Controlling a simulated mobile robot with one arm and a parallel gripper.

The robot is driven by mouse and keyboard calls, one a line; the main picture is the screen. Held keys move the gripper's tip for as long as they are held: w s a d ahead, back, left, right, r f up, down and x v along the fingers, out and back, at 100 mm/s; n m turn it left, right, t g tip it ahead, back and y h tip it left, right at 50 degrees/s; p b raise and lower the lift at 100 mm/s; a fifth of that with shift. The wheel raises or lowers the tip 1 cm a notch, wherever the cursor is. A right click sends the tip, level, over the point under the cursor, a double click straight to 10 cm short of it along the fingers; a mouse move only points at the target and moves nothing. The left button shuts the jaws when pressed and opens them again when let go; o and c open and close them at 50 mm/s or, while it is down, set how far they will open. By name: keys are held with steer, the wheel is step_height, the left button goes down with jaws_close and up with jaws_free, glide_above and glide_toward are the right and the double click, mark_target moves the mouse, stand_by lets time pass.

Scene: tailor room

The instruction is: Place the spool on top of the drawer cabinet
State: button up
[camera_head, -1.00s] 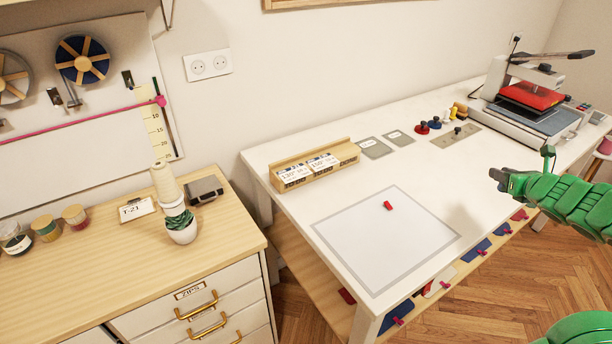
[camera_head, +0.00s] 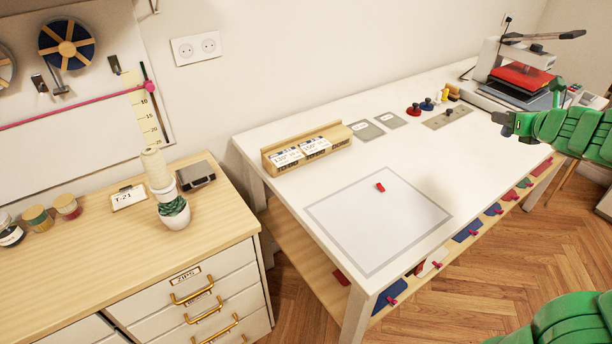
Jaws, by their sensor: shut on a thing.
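The drawer cabinet (camera_head: 215,232) stands at the left with a light wood top, white drawers, brass handles and a "ZIPS" label. A cream cone-shaped thread spool (camera_head: 155,168) stands upright on its top, partly hidden by a plant in front. My gripper (camera_head: 500,119) is at the right, above the far right part of the white table and well away from the cabinet. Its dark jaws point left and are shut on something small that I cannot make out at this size.
A potted succulent (camera_head: 174,214), a T-21 card (camera_head: 129,197), a dark box (camera_head: 196,176) and jars (camera_head: 66,206) share the cabinet top; its front is clear. The white table (camera_head: 290,194) holds a wooden label rack (camera_head: 307,148) and a heat press (camera_head: 522,78). A gap separates cabinet and table.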

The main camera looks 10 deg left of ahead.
steer(key=a+n+g+y, duration=0.4)
steer(key=a+n+y, duration=0.2)
steer(key=a, duration=2.9)
steer(key=s+a+n+g+y, duration=0.15)
steer(key=s+a, duration=0.35)
steer(key=a, duration=0.7)
steer(key=s+a+n+g+y, duration=0.15)
steer(key=s+a, duration=0.25)
steer(key=a, duration=0.8)
steer(key=s+a+n+g, duration=0.3)
steer(key=s+a+g, duration=0.1)
steer(key=s+a, duration=1.05)
steer(key=s+a+n+g, duration=0.4)
steer(key=s+a, duration=0.7)
steer(key=s, duration=0.6)
glide_above(117, 243)
steer(key=f, duration=2.2)
steer(key=shift+s+d, duration=0.25)
steer(key=shift+d, duration=0.1)
steer(key=shift+w+a+f, duration=0.15)
steer(key=shift+a+f, duration=0.15)
steer(key=shift+f, duration=1.65)
